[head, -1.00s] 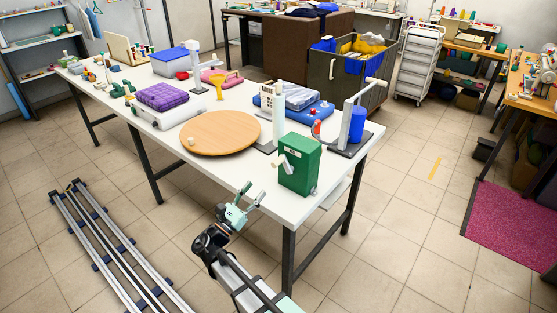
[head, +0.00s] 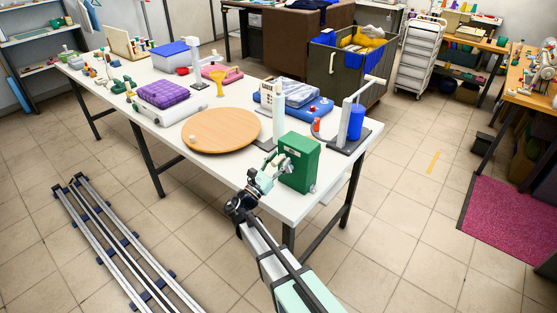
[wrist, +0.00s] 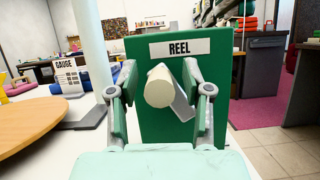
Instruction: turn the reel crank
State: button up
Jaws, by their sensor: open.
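The reel is a green box (head: 301,163) at the near right part of the white table, with a "REEL" label (wrist: 180,47) on its face in the wrist view. Its crank has a pale cylindrical knob (wrist: 160,86) on a light grey arm (wrist: 184,103). My gripper (wrist: 160,88) is open, with one finger to the left of the knob and one to the right. The knob points toward the wrist camera between the fingers. I cannot tell whether either finger touches it. In the head view my gripper (head: 265,178) is right at the reel's left face and partly hides the crank.
A round wooden turntable (head: 222,130) lies left of the reel. A white post (head: 279,115) stands just behind it, and a stand with a blue cylinder (head: 355,122) is behind right. Floor in front of the table is clear apart from rails (head: 120,250).

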aim_at(304, 152)
grip_shut()
jog(key=shift+f+b, duration=0.1)
jog(key=shift+b, duration=0.35)
jog(key=shift+s+d+m+h+b, duration=0.2)
jog(key=shift+m+h+b, duration=0.1)
jog(key=shift+m+b, duration=0.6)
jog(key=shift+s+d+m+g+h+b, duration=0.2)
jog(key=shift+m+g+h+b, duration=0.3)
jog(key=shift+m+b, duration=0.55)
jog(key=m+b, duration=0.1)
jog(key=m+g+b, duration=0.1)
jog(key=m, duration=0.1)
jog(key=d+m+g+h+b, duration=0.1)
jog(key=b, duration=0.1)
jog(key=shift+s+d+r+m, duration=0.1)
jog(key=shift+s+r+m, duration=0.25)
